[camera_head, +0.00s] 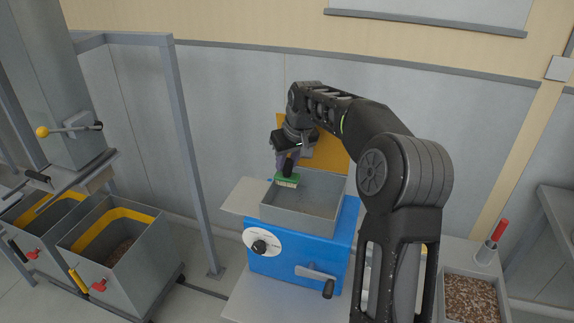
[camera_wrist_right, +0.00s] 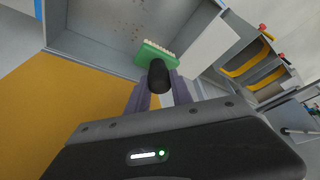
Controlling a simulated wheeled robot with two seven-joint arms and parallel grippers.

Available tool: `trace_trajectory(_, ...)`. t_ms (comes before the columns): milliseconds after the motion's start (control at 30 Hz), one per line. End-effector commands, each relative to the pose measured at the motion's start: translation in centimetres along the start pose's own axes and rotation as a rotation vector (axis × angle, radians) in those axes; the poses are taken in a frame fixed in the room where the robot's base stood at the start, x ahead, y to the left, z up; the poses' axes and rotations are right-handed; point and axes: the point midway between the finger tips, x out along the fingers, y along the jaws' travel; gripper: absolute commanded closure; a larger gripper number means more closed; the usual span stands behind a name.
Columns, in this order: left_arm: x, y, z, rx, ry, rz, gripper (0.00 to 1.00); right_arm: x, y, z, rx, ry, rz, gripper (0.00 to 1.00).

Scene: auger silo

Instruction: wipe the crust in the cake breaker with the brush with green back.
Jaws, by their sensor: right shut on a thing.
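The cake breaker (camera_head: 285,262) is a blue box with a dial and a crank on its front and an open grey hopper (camera_head: 305,212) on top. My right gripper (camera_head: 288,165) is shut on the black handle of the brush with green back (camera_head: 287,181), at the hopper's back left corner. The brush also shows in the right wrist view (camera_wrist_right: 155,53), its pale bristles pointing towards the hopper. Whether they touch its floor I cannot tell. Brown specks of crust (camera_wrist_right: 135,24) dot the hopper floor in the right wrist view. My left gripper is not in view.
A yellow-orange panel (camera_head: 330,150) stands behind the hopper. Grey bins with yellow bands (camera_head: 113,247) stand at the left beside a post (camera_head: 187,150). A tray of brown granules (camera_head: 470,298) and a red-handled tool in a holder (camera_head: 493,240) are at the right.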

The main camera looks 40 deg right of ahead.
Motion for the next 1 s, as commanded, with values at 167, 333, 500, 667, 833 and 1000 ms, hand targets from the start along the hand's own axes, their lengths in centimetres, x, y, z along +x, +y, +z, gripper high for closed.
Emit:
trace_trajectory(167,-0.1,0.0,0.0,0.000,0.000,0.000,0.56,-0.2,0.0,-0.1,0.000,0.001,0.000,1.00)
trace_trajectory(333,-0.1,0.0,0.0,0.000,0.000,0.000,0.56,-0.2,0.0,-0.1,0.000,0.001,0.000,1.00)
trace_trajectory(500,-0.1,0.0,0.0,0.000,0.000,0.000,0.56,-0.9,0.0,-0.4,0.000,0.002,0.001,1.00)
trace_trajectory(667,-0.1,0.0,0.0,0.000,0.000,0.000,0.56,-2.3,0.0,-1.0,-0.001,0.003,0.000,1.00)
trace_trajectory(833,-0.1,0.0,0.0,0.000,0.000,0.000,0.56,-3.0,0.0,-1.3,0.000,0.001,0.000,1.00)
trace_trajectory(1000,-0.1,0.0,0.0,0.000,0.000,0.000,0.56,-3.0,0.0,-1.2,0.000,0.001,0.000,1.00)
